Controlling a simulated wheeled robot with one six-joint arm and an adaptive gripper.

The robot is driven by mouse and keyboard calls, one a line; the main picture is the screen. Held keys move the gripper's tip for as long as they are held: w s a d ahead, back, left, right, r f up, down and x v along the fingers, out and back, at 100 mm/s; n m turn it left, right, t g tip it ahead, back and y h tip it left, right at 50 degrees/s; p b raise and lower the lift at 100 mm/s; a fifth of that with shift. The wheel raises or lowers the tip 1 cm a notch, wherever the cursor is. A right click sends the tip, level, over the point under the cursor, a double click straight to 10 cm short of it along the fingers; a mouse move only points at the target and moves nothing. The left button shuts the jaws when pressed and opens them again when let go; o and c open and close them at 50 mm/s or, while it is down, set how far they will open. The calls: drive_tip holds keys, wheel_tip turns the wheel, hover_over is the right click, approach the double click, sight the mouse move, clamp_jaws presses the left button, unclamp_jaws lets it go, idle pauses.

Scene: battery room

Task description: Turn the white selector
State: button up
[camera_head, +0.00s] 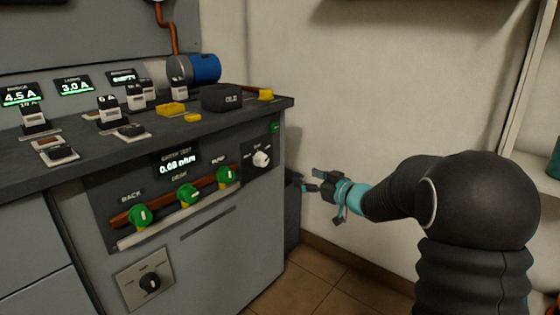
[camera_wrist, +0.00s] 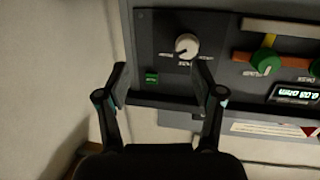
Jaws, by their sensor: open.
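The white selector (camera_head: 261,158) is a round knob on a dark plate at the right end of the bench's front panel. In the wrist view the white selector (camera_wrist: 186,45) shows upside down, beyond the fingertips and nearer the right finger. My gripper (camera_head: 318,180) is to the right of the bench's front corner, apart from the selector and a little lower in the picture. In the wrist view my gripper (camera_wrist: 160,80) has its two fingers spread wide with nothing between them. The selector's face is clear of the fingers.
Green-handled valves (camera_head: 188,194) and a lit display (camera_head: 177,164) sit left of the selector. A black knob (camera_head: 150,283) is on a lower plate. Several blocks and battery devices stand on the dark bench top (camera_head: 200,135). The wall (camera_head: 340,90) is close behind my arm.

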sight(265, 161)
drive_tip(key=w+a+y, duration=0.1)
drive_tip(key=w+a, duration=0.1)
drive_tip(key=a, duration=0.2)
drive_tip(key=w+a+r, duration=0.1)
drive_tip(key=w+a, duration=0.1)
drive_tip(key=a, duration=0.2)
drive_tip(key=w+a+r+y, duration=0.1)
drive_tip(key=w+a, duration=0.1)
drive_tip(key=a, duration=0.3)
drive_tip(key=shift+w+r+g+y, duration=0.15)
drive_tip(key=shift+w+g+y, duration=0.15)
drive_tip(key=shift+g, duration=0.1)
drive_tip(key=shift+c, duration=0.3)
drive_tip(key=c, duration=1.1)
drive_tip(key=shift+d, duration=0.2)
drive_tip(key=shift+a+n, duration=0.15)
drive_tip(key=shift+n, duration=0.15)
